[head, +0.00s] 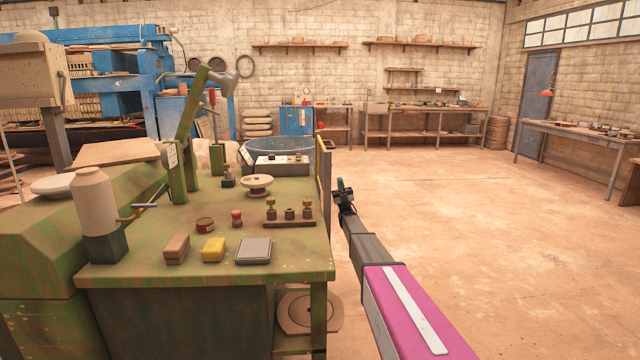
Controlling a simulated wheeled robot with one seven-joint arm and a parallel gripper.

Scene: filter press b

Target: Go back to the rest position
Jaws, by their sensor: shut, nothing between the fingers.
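My gripper (342,186) is at the far end of my outstretched arm, small and dark, just right of the green bench (150,255). It looks apart from the bench and over the open floor side. It is shut with nothing visible in it. The fingertips are too small to see in detail. My grey and magenta arm runs from the lower right up to it.
The bench holds a yellow block (213,249), a brown block (177,249), a grey box (254,251), a peg stand (290,219) and a pale bottle (95,200). A yellow-edged panel (324,178) stands at its right edge. The floor (480,240) to the right is clear.

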